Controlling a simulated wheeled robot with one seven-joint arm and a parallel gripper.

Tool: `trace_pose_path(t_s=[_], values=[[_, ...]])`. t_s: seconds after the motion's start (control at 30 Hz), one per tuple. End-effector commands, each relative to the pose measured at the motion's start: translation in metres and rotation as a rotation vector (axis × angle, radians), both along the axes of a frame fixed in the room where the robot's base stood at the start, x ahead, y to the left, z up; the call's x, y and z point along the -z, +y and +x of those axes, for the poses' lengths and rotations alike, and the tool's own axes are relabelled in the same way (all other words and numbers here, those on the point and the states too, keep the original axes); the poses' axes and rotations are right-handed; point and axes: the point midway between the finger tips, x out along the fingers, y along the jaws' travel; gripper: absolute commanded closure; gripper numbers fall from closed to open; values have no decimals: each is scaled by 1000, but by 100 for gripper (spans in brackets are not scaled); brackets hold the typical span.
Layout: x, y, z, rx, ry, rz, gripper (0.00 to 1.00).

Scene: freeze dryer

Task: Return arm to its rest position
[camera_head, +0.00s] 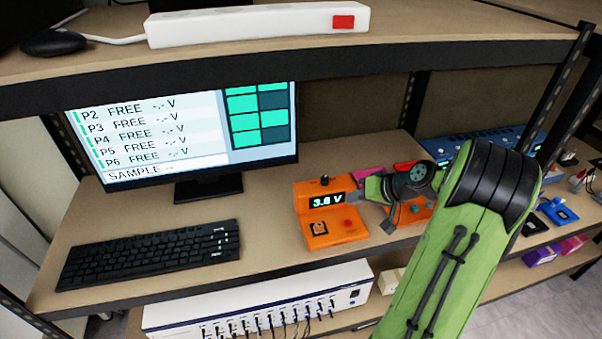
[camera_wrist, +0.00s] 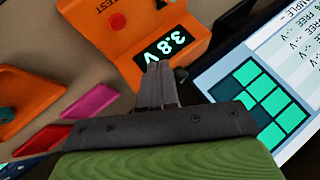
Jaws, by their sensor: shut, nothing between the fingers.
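My green and black arm (camera_head: 440,250) reaches in from the lower right of the head view. Its gripper (camera_head: 358,197) is beside the right edge of an orange tester (camera_head: 322,212) whose display reads 3.8 V. In the wrist view my gripper (camera_wrist: 156,68) is shut and empty, its fingertips just in front of the tester's display (camera_wrist: 166,42). I cannot tell whether the fingertips touch the tester. A second orange device (camera_head: 412,213) is partly hidden by my wrist.
A monitor (camera_head: 190,130) and a keyboard (camera_head: 150,252) are to the left. A power strip (camera_head: 257,22) lies on the upper shelf, whose edge (camera_head: 390,60) overhangs the bench. A white multi-channel unit (camera_head: 260,298) sits below. Pink and blue items lie at right; bare bench (camera_head: 265,210) shows between keyboard and tester.

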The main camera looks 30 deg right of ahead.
Motion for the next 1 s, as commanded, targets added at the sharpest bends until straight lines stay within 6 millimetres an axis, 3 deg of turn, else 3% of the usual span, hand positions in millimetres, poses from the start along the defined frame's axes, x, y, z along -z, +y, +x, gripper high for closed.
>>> trace_pose_path(t_s=[0.13, 0.2, 0.27, 0.37, 0.5, 0.6, 0.7, 0.83, 1.0], values=[[0, 1, 0, -2, 0, -1, 100], [-6, 11, 3, -22, 15, -18, 100], [-17, 34, 7, -63, 50, -54, 100], [-44, 95, 4, -155, 134, -157, 100], [-79, 177, -31, -242, 225, -311, 100], [-97, 222, -72, -277, 246, -404, 100], [-106, 252, -120, -295, 241, -470, 100], [-106, 265, -170, -302, 218, -505, 100], [-102, 266, -193, -302, 207, -509, 100]])
